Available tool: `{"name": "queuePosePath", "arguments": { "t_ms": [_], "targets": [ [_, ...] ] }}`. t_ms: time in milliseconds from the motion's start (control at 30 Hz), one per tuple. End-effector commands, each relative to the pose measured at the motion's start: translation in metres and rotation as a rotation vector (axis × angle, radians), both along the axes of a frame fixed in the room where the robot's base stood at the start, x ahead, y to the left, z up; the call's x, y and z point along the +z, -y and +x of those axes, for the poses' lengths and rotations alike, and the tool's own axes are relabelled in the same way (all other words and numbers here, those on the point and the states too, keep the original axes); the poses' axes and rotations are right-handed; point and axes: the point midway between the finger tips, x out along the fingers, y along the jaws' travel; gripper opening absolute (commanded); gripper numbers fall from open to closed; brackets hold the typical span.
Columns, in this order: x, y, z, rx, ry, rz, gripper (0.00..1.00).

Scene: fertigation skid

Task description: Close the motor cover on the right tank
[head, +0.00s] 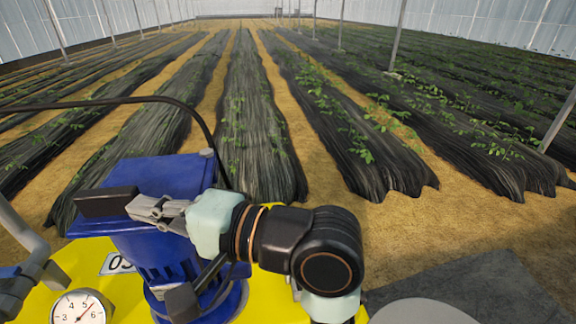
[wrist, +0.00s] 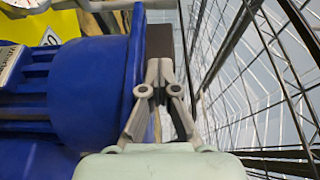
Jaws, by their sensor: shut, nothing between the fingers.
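In the head view a blue motor (head: 190,272) stands on a yellow tank top (head: 95,262). Its square blue upper part (head: 172,175), which looks like the motor cover, has a dark block (head: 106,202) at its left end. My gripper (head: 138,207) is shut, with its fingertips at the dark block. In the wrist view my gripper (wrist: 160,72) is shut and empty, its tips close to the dark block (wrist: 159,40) and beside the blue flange (wrist: 134,75). I cannot tell whether they touch. My wrist hides part of the motor; the cover's hinge is not clear.
A pressure gauge (head: 80,308) and a grey pipe (head: 28,262) stand at the left. A black cable (head: 130,100) arches behind the motor. Crop rows lie beyond.

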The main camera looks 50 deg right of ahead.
Motion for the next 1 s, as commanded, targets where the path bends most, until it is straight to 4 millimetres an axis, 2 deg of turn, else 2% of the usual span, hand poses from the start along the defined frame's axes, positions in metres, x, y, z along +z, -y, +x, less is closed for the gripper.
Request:
{"name": "queuePosePath", "arguments": {
  "t_ms": [33,100,233,500,700,933,1000],
  "targets": [
    [-0.007,0.000,0.004,-0.001,-0.018,0.004,0.00],
    [-0.007,0.000,0.004,-0.001,-0.018,0.004,0.00],
    [-0.007,0.006,-0.006,-0.003,-0.018,0.004,0.00],
    [-0.005,0.036,-0.067,-0.008,-0.010,0.000,0.00],
    [-0.003,0.052,-0.101,-0.005,-0.007,0.000,0.00],
    [-0.003,0.056,-0.111,-0.001,-0.005,0.000,0.00],
    [-0.006,0.063,-0.112,-0.006,-0.006,-0.001,0.00]
  ]
}}
